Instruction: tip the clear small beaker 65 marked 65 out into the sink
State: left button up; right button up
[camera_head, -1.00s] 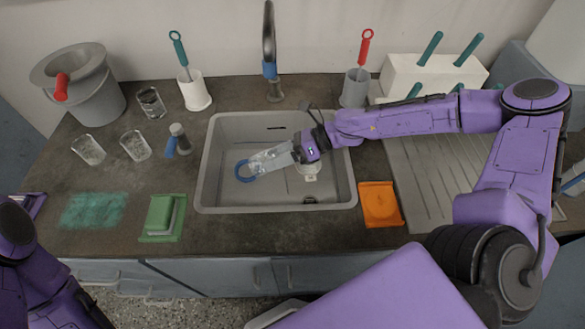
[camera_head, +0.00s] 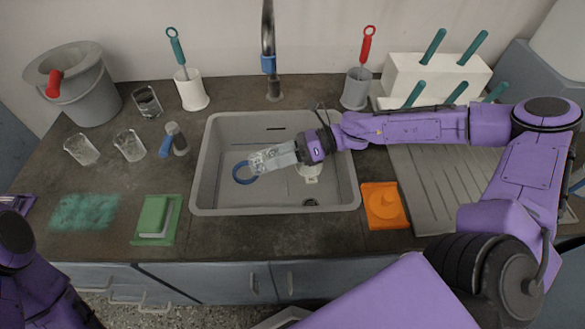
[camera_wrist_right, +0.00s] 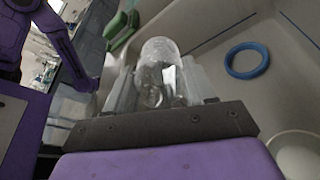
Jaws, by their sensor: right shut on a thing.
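My right gripper (camera_head: 275,156) reaches in from the right over the sink (camera_head: 205,190). It is shut on a clear small beaker (camera_head: 256,164), which lies tilted nearly on its side, its far end pointing left. The beaker also shows between the fingers in the right wrist view (camera_wrist_right: 160,60). No marking is readable on it, and I cannot tell whether anything is left inside. In the head view only part of my left arm shows at the lower left; its gripper is out of sight.
A blue ring (camera_head: 244,173) lies in the sink under the beaker. A white round item (camera_head: 309,172) is beside it. Clear glasses (camera_head: 130,145) stand left of the sink, near a bucket (camera_head: 85,90). The tap (camera_head: 269,50) rises behind. An orange item (camera_head: 385,206) lies right.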

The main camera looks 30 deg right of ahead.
jog(key=shift+s+d+y+b, duration=0.15)
jog(key=shift+d+y+b, duration=0.45)
jog(key=shift+b, duration=0.25)
jog(key=shift+d+r+t+y, duration=0.15)
jog(key=shift+r+t+y, duration=0.4)
jog(key=shift+r, duration=0.95)
